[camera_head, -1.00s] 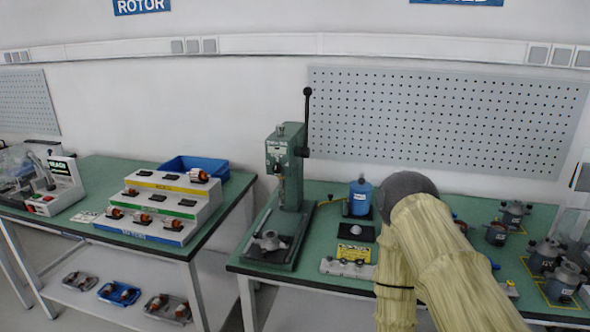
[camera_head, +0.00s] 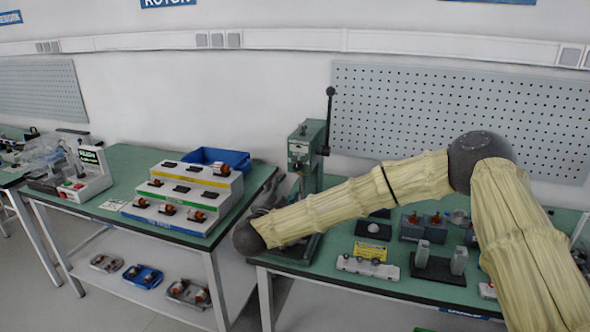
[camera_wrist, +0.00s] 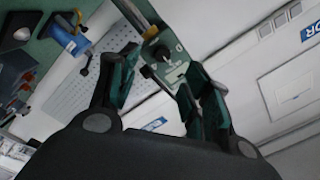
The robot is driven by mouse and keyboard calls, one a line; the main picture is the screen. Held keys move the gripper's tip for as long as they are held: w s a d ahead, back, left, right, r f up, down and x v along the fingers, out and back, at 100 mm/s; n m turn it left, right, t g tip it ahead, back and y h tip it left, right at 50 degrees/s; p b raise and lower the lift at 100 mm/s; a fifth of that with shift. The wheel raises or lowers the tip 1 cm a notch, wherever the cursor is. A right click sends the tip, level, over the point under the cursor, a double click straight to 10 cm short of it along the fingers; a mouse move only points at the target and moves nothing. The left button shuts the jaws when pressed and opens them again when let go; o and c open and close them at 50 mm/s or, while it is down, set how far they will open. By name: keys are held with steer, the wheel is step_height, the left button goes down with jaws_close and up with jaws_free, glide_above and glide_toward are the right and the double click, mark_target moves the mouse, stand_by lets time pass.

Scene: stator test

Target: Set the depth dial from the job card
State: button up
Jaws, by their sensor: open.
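The green arm press (camera_head: 308,160) stands on the right bench with its black lever up; my arm covers its lower part. In the wrist view the green press head (camera_wrist: 172,62) appears tilted between and beyond the fingers. It has a pale label and a dark round knob (camera_wrist: 147,71); I cannot tell whether this is the depth dial, and no setting is readable. My gripper (camera_wrist: 160,66) is open, with nothing seen held. I cannot tell whether a finger touches the press. A yellow card (camera_head: 370,250) lies on the bench; its text is too small to read, and I cannot tell whether it is the job card.
My forearm spans the right bench's left half. A white fixture (camera_head: 367,267) and a black stand with two grey blocks (camera_head: 438,266) sit near its front edge. The left bench holds a stepped rack (camera_head: 186,196) and a blue bin (camera_head: 217,157). A gap separates the benches.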

mark_target(297, 168)
steer(key=p+x, duration=0.1)
steer(key=x, duration=0.2)
steer(key=r+p+x, duration=0.1)
steer(key=x, duration=0.3)
steer(key=p+x, duration=0.1)
steer(key=x, duration=0.3)
steer(key=shift+w+d+r, duration=0.1)
steer(key=shift+d+r, duration=0.1)
steer(key=shift+d, duration=0.05)
steer(key=shift+m, duration=0.3)
steer(key=c, duration=1.1)
